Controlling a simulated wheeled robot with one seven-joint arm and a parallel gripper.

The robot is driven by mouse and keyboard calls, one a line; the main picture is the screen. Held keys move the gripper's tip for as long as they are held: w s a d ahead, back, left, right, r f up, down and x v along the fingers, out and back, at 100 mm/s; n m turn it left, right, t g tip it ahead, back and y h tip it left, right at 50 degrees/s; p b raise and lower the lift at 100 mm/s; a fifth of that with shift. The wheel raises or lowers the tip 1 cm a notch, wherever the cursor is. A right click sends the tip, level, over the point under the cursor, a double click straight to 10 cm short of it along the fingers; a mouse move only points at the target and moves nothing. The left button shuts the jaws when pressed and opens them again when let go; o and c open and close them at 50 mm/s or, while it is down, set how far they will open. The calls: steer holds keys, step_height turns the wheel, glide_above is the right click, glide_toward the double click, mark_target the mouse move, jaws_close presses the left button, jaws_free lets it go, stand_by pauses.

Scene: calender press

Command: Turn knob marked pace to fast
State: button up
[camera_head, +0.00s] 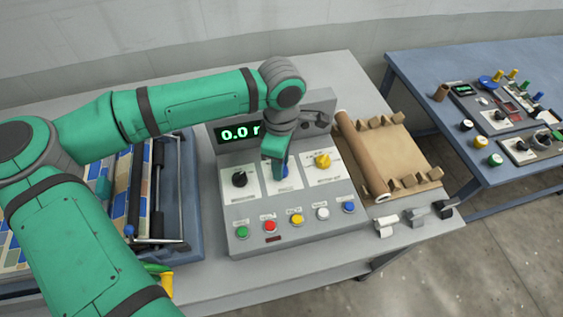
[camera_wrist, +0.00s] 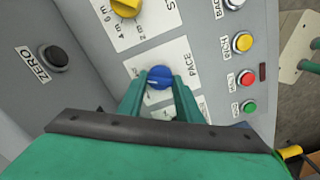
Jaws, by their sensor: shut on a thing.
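The pace knob is a blue round knob (camera_wrist: 160,77) on a white plate lettered PACE (camera_wrist: 192,72). A white pointer mark shows on its face; the small scale lettering is mostly hidden or too small to read. My gripper (camera_wrist: 160,84) has its two green fingers shut on the blue knob, one on each side. In the head view my gripper (camera_head: 279,168) comes down over the middle plate of the grey control panel (camera_head: 225,185) and hides most of the knob (camera_head: 284,172).
A black knob (camera_head: 239,179) and a yellow knob (camera_head: 322,160) flank the blue one. Several coloured push buttons line the panel's lower part, and a display (camera_head: 240,132) stands behind. A brown roll (camera_head: 362,155) lies right; a blue-framed tray (camera_head: 185,215) stands left.

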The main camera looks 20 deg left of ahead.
steer(key=shift+w+r, duration=0.1)
steer(key=o, duration=1)
steer(key=shift+o, duration=0.2)
step_height(320, 180, up, 11)
steer(key=shift+d, duration=0.1)
